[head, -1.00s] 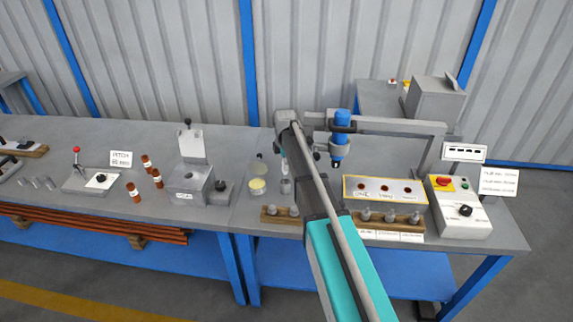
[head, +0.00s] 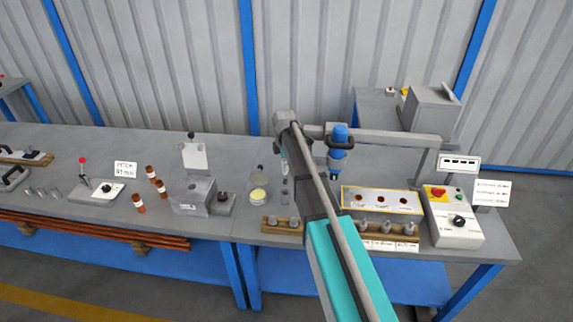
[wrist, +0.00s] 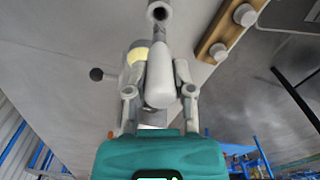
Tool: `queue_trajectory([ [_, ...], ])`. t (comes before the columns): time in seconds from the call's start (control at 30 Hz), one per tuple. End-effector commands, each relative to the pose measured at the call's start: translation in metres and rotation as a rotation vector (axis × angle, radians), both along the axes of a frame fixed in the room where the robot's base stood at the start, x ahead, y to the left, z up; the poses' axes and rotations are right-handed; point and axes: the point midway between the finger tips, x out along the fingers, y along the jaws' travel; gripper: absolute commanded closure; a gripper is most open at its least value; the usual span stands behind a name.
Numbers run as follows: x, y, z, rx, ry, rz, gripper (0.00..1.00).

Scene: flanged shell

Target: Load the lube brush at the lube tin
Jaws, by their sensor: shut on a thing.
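The lube tin (head: 258,195) is a small round tin with a pale yellow top on the bench. In the wrist view, its yellow surface (wrist: 138,55) shows behind my left finger, partly hidden. My gripper (wrist: 160,85) is shut on a pale, rounded handle, which looks like the lube brush (wrist: 160,78). Its bristles are not clearly seen. In the head view, my gripper (head: 284,165) is mostly hidden by my arm, just right of the tin. I cannot tell whether the brush touches anything.
A small grey cup (head: 285,192) stands right of the tin, with its round opening ahead in the wrist view. A wooden rack (head: 268,226) of grey parts lies in front. A grey block fixture (head: 195,196) is left. A blue tool (head: 338,140) hangs to the right.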

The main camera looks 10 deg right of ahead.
Motion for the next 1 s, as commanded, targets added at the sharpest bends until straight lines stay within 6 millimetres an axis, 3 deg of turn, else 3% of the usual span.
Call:
queue_trajectory([
  [0.57,0.000,0.003,-0.001,0.007,-0.008,0.001,1.00],
  [0.77,0.002,0.021,-0.006,0.051,-0.058,0.006,1.00],
  [1.0,0.008,0.059,-0.012,0.149,-0.165,0.009,1.00],
])
